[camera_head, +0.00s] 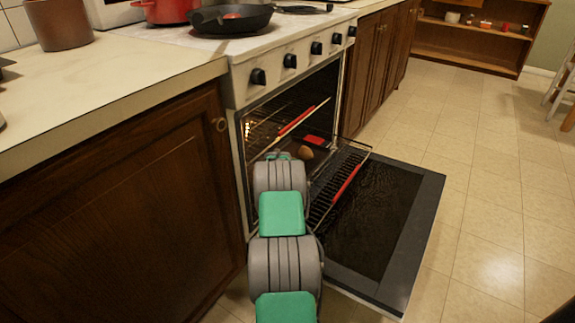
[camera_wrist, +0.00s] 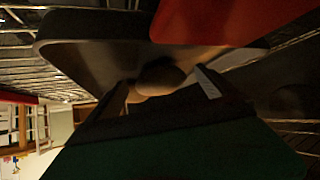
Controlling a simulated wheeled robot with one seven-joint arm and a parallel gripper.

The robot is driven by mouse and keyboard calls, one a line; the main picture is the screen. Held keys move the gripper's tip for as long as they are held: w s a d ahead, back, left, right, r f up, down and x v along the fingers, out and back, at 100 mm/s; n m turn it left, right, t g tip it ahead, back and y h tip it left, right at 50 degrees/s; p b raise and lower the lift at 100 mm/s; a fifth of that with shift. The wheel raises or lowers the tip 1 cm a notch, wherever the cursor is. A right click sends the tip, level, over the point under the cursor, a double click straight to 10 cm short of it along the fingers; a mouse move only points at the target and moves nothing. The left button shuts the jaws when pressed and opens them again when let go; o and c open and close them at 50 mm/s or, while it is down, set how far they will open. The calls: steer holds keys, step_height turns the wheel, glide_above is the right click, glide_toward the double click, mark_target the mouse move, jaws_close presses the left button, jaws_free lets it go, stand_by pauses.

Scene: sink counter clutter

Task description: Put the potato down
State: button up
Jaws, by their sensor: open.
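The potato (camera_head: 305,153) is a small brown lump inside the open oven, on or just over a dark pan (camera_head: 322,150). In the wrist view the potato (camera_wrist: 162,77) lies between the two fingertips of my gripper (camera_wrist: 165,80), against the dark pan (camera_wrist: 80,38). My gripper is open, with a finger on each side of the potato; any contact is too dark to tell. In the head view my arm hides most of my gripper.
The oven door (camera_head: 385,220) is folded down, and a rack with a red front strip (camera_head: 347,183) is pulled partway out. An upper rack with a red strip (camera_head: 297,122) is above. A skillet (camera_head: 230,20) and a red pot (camera_head: 167,10) stand on the stove. Floor at right is clear.

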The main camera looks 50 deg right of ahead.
steer(key=shift+r+p, duration=0.3)
steer(key=shift+r, duration=0.1)
steer(key=p+v, duration=0.4)
steer(key=v, duration=0.7)
steer(key=shift+s+a+r, duration=0.1)
steer(key=shift+s+a, duration=0.05)
steer(key=shift+a, duration=0.2)
